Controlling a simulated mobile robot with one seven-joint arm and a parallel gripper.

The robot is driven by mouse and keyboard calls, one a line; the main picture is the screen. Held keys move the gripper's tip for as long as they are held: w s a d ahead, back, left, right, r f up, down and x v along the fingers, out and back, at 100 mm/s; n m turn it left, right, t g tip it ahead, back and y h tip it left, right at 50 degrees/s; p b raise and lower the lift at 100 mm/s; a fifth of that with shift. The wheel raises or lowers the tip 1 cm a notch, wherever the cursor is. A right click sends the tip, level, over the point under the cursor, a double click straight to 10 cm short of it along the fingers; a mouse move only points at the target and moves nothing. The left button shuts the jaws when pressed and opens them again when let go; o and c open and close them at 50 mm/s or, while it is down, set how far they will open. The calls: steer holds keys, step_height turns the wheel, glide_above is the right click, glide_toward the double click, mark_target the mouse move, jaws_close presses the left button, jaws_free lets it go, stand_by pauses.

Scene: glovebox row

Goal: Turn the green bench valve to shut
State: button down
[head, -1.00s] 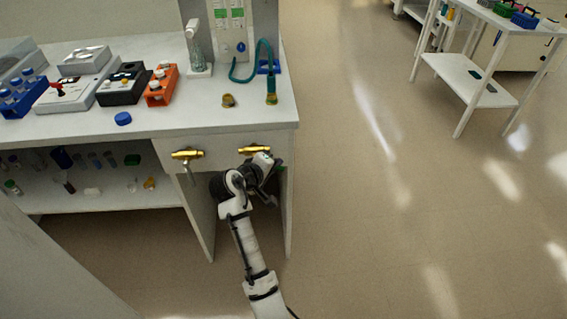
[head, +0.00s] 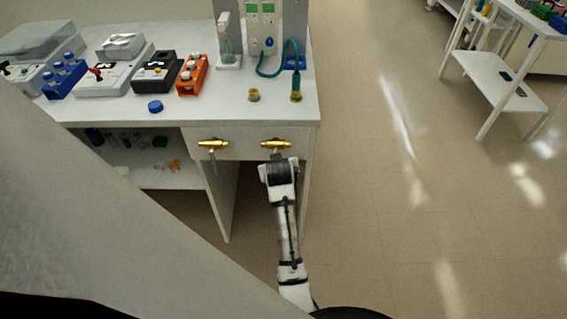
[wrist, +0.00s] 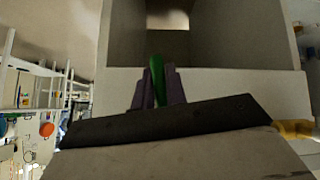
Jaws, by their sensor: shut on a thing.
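The green valve handle (wrist: 156,82) shows in the wrist view between the two fingers of my gripper (wrist: 157,88), which is shut on it. In the head view the right-hand brass valve (head: 276,145) sits on the bench's front panel. My arm reaches up to just below it and hides the green handle and my fingertips there. A brass part (wrist: 296,129) shows at the right edge of the wrist view; I cannot tell which valve it belongs to.
A second brass valve (head: 212,144) with a lever hanging down is to the left on the same panel. The bench top (head: 215,108) holds an orange rack (head: 192,76), a blue cap (head: 155,106) and a green hose (head: 291,55). The floor to the right (head: 390,230) is clear.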

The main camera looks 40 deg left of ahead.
steer(key=shift+s+a+m+g+y, duration=0.3)
steer(key=shift+a+m+g+y, duration=0.15)
steer(key=shift+y, duration=0.15)
stand_by(0.3)
steer(key=c, duration=1.4)
jaws_free()
steer(key=shift+c, duration=0.2)
steer(key=b+v, duration=0.1)
steer(key=v, duration=1.2)
steer(key=shift+s+d+r, duration=0.25)
